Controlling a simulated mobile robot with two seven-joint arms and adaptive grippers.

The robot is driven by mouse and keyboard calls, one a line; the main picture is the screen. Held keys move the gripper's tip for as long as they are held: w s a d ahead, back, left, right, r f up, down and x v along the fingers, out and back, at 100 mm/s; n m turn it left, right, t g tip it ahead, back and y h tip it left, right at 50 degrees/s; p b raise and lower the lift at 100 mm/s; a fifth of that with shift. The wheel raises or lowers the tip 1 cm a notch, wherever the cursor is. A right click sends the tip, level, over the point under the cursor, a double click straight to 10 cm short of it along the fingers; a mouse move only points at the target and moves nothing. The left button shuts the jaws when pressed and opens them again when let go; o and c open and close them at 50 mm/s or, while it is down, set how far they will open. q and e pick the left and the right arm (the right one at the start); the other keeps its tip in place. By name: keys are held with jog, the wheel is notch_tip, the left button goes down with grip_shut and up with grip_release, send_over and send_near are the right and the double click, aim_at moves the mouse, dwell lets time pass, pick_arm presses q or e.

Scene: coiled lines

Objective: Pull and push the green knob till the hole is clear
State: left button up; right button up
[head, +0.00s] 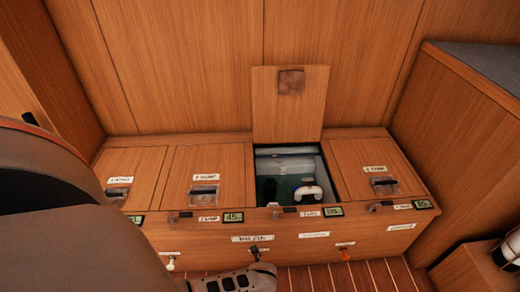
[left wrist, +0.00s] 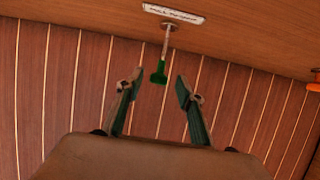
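The green knob (left wrist: 159,74) sits on a thin pale shaft that sticks out of the wooden front panel under a label. In the left wrist view my left gripper (left wrist: 159,83) is open, with a finger on each side of the knob's end. No finger visibly touches it. In the head view my left arm covers the lower left, and its gripper's fingers and the green knob are hidden or too small to tell. No hole can be made out with certainty. My right gripper is in neither view.
A wooden bench (head: 205,240) has one raised lid (head: 290,105) over an open compartment holding a white handle-shaped thing (head: 307,193) and a dark upright shape. Other lids are shut. A white knob (head: 170,265) and an orange knob (head: 346,256) are on the front.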

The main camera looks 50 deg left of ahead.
pick_arm(q)
notch_tip(320, 180, up, 7)
dwell(0.4)
jog(key=shift+r, duration=0.1)
